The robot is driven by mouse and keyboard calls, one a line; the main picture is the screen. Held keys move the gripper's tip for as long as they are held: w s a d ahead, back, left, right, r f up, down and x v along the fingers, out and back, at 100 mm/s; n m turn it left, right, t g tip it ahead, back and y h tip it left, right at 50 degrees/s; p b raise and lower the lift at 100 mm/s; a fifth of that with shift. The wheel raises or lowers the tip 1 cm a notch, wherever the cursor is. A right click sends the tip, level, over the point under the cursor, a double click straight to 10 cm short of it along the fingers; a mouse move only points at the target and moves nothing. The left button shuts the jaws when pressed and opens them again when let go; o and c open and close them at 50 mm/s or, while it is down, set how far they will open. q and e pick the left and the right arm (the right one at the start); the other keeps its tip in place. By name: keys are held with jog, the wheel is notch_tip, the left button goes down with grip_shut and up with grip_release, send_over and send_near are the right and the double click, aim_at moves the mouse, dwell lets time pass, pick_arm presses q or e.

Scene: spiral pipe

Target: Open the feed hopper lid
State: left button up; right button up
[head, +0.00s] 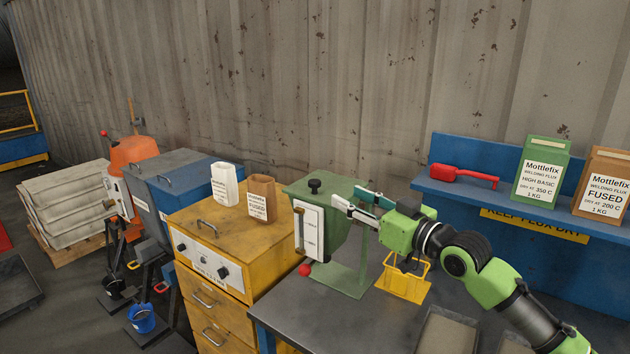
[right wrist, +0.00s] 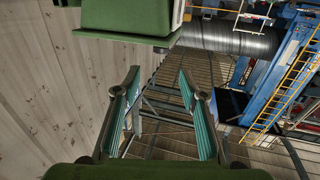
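The green feed hopper (head: 327,232) stands on a green stand at the left of the dark bench. Its flat green lid (head: 335,190) lies shut on top, with a black knob (head: 315,185). A white gauge strip (head: 309,230) and a red ball (head: 304,269) are on its front. My right gripper (head: 338,203) is level with the hopper's upper part at its right side. Its fingers are spread and empty. In the right wrist view the open fingers (right wrist: 158,76) point toward a green part of the hopper (right wrist: 125,14) at the top edge. My left gripper is out of view.
A yellow oven cabinet (head: 216,260) with white and brown packets on top stands left of the hopper. A yellow holder (head: 405,285) sits on the bench (head: 300,312) under my right wrist. A blue shelf (head: 450,194) with a red tool and flux packets is behind at right.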

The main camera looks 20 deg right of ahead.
aim_at(319, 183)
jog(key=p+x, duration=0.3)
jog(key=x, duration=0.8)
jog(key=shift+w+a, duration=0.1)
jog(key=shift+w, duration=0.05)
jog(key=shift+p+x, duration=0.35)
jog(key=shift+x, duration=0.45)
jog(key=shift+f, duration=0.15)
grip_shut()
